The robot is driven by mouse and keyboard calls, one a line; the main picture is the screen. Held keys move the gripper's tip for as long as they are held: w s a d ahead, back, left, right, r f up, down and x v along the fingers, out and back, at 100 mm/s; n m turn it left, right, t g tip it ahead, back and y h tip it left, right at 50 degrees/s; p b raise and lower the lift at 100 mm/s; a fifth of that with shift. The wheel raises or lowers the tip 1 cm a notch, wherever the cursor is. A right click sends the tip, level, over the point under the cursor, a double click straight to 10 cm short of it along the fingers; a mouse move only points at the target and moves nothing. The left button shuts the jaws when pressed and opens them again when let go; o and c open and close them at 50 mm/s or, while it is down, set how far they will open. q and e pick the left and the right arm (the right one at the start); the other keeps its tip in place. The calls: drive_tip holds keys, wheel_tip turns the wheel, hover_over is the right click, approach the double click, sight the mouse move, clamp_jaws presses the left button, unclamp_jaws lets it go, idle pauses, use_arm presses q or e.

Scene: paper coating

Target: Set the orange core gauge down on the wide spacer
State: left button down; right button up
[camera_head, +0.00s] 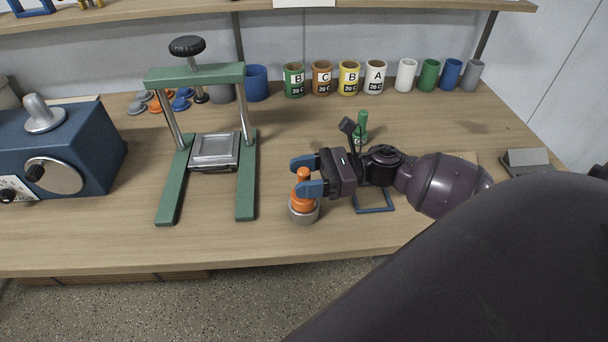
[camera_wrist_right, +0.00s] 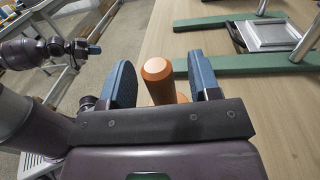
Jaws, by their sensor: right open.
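The orange core gauge (camera_head: 303,200) stands upright on a grey-brown round spacer (camera_head: 303,215) near the table's front edge. I take this ring as the wide spacer. My right gripper (camera_head: 304,175) is open, with its blue fingers on either side of the gauge's upright handle. In the right wrist view the rounded orange handle (camera_wrist_right: 157,75) stands between the two spread fingers (camera_wrist_right: 160,82), with a gap visible on each side.
A green press frame (camera_head: 195,76) stands left of the gauge, and a blue machine (camera_head: 95,148) further left. A blue square frame (camera_head: 374,210) and a green-handled tool (camera_head: 362,124) are near my right wrist. Labelled cups (camera_head: 349,78) line the back.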

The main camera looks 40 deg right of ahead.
drive_tip(key=v, duration=1)
drive_tip(key=shift+s+d+b, duration=0.2)
drive_tip(key=shift+d+b, duration=0.15)
drive_tip(key=shift+b, duration=0.1)
